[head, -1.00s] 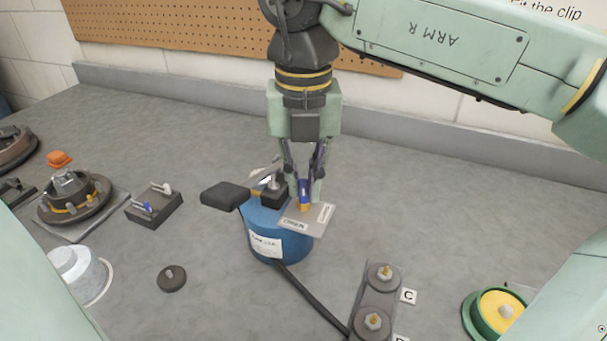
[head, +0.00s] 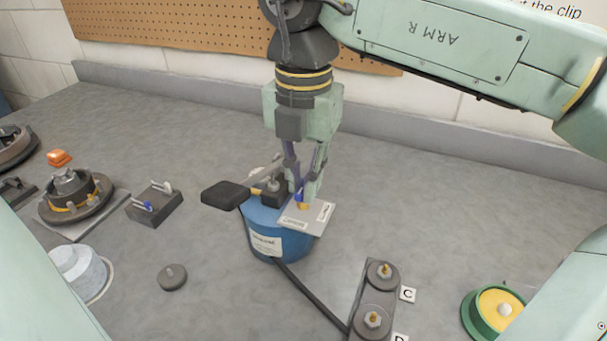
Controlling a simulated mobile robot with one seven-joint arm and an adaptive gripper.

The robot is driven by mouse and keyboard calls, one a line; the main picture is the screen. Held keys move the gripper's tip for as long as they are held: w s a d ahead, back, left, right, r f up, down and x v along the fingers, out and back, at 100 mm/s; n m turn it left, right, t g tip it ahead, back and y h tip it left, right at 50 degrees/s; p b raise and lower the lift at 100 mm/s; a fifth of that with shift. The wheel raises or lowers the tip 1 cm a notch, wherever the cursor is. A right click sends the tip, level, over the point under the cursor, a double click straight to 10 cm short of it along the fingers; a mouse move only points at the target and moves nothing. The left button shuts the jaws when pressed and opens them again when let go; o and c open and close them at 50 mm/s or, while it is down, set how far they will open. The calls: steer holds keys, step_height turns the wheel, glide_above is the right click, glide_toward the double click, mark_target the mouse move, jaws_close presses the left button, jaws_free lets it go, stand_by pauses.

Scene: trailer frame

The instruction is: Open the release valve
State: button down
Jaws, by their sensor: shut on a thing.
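The release valve has a small blue handle (head: 298,197) on a brass stem (head: 303,206). It stands on a grey label plate (head: 318,224) on top of a blue cylinder tank (head: 284,246). My gripper (head: 303,195) points straight down and is shut on the blue handle, whose middle the fingers partly hide. One label on the plate read OPEN a second ago; the labels are too blurred to read now.
A black pump lever (head: 225,195) sticks out left of the tank. A black hose (head: 312,299) runs to a grey block with fittings (head: 376,296) marked C. A green and yellow round part (head: 497,312) is at right. Several fixtures, including a dark hub (head: 72,194), stand left.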

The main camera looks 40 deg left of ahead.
steer(key=c, duration=1.6)
jaws_free()
step_height(320, 180, up, 8)
steer(key=shift+f, duration=0.25)
steer(key=shift+s, duration=0.15)
